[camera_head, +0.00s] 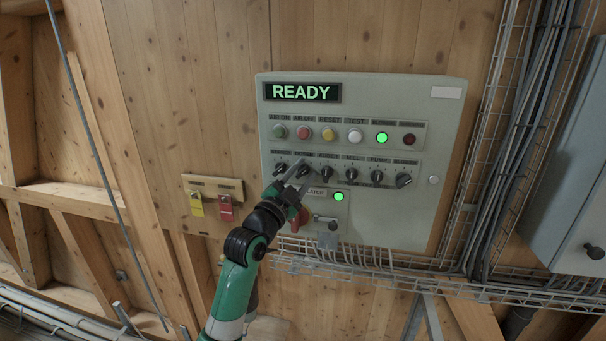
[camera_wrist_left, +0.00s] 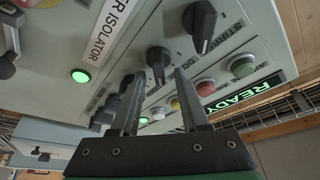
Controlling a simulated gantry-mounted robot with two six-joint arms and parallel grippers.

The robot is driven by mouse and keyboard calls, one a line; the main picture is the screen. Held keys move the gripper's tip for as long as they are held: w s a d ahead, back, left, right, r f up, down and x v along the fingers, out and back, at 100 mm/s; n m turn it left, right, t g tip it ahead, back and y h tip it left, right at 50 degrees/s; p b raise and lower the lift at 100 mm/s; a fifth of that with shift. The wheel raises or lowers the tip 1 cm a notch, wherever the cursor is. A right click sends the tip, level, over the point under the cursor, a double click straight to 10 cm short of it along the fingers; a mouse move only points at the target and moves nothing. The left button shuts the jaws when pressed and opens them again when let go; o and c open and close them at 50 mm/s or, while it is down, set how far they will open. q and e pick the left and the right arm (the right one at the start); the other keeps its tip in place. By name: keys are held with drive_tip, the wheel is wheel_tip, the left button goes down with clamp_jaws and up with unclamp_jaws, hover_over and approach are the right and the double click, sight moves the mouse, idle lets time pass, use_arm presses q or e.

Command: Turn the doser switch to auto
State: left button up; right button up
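The doser switch, a black rotary knob on the grey control panel (camera_head: 385,220), appears to be the second in the knob row. In the left wrist view this knob (camera_wrist_left: 157,59) lies between and just beyond the fingertips, beside a partly hidden label starting "DO". My left gripper (camera_head: 301,173) is open in front of the panel's left knobs, one finger on either side of the doser knob. The left gripper also shows in the left wrist view (camera_wrist_left: 160,76). I cannot tell whether the fingers touch the knob. Its exact setting is unclear.
The stirrer knob (camera_wrist_left: 201,24) is close beside the doser knob. A button row (camera_head: 329,134) sits above, under the lit READY display (camera_head: 302,92). A red isolator handle (camera_head: 300,216) and a green lamp (camera_head: 338,196) are below. Tags (camera_head: 225,207) hang left; wire trays (camera_head: 495,130) run right.

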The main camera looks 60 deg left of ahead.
use_arm(q)
drive_tip(key=shift+s+d+f, duration=0.15)
drive_tip(key=shift+s, duration=0.15)
drive_tip(key=b+v, duration=0.1)
drive_tip(key=v, duration=1)
drive_tip(key=shift+b, duration=0.35)
